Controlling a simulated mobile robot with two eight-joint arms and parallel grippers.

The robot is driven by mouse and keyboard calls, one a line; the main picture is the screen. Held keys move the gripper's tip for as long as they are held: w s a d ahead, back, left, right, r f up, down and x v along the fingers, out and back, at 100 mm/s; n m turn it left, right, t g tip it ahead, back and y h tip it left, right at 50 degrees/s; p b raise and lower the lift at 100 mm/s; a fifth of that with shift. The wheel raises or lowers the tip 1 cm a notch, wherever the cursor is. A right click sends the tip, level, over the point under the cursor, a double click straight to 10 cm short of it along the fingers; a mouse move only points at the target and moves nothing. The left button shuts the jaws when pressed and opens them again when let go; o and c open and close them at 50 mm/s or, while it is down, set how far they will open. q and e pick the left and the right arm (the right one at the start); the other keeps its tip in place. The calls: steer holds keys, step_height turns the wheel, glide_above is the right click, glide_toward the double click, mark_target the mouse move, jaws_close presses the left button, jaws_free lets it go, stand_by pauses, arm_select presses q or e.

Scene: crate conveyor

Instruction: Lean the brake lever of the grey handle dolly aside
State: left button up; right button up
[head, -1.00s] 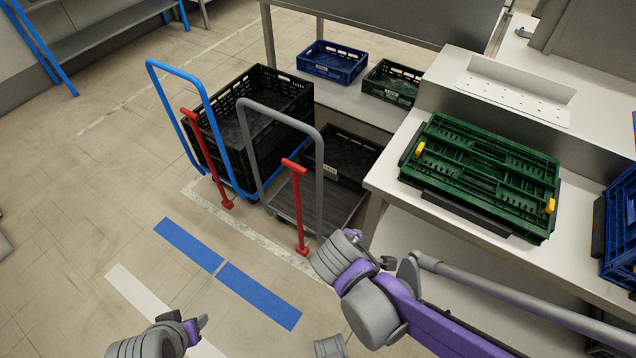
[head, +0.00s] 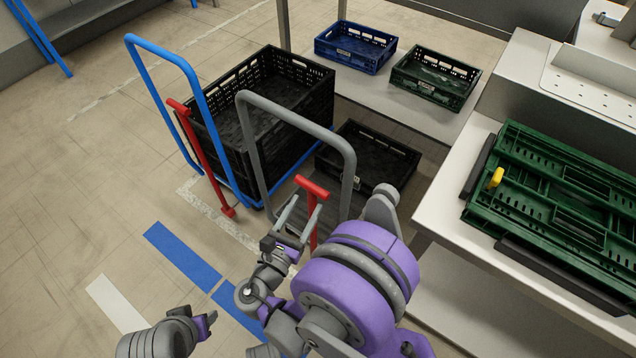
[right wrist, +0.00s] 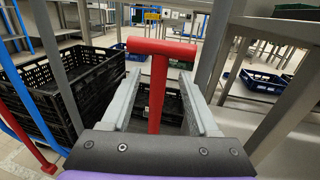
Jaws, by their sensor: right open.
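The grey handle dolly (head: 240,128) stands in the middle of the head view, its grey tube handle upright. Its red brake lever (head: 312,190) has a T-shaped top and stands roughly upright in front of the handle. My right gripper (head: 291,212) is open at the lever, just below its crossbar. In the right wrist view the red lever (right wrist: 157,95) stands between the two open fingers, apart from both as far as I can tell. The lever's lower part is hidden by my right arm. My left gripper (head: 208,322) is at the bottom left, away from the dolly; its jaws are unclear.
A blue handle dolly (head: 190,80) with its own red lever (head: 205,160) and black crates (head: 285,125) stands close on the left. A white table (head: 450,200) with a green folded crate (head: 510,180) is close on the right. The floor at the left is free.

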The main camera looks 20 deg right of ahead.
steer(key=x, duration=0.8)
steer(key=shift+c, duration=0.3)
jaws_close()
stand_by(0.9)
steer(key=shift+w+a, duration=0.1)
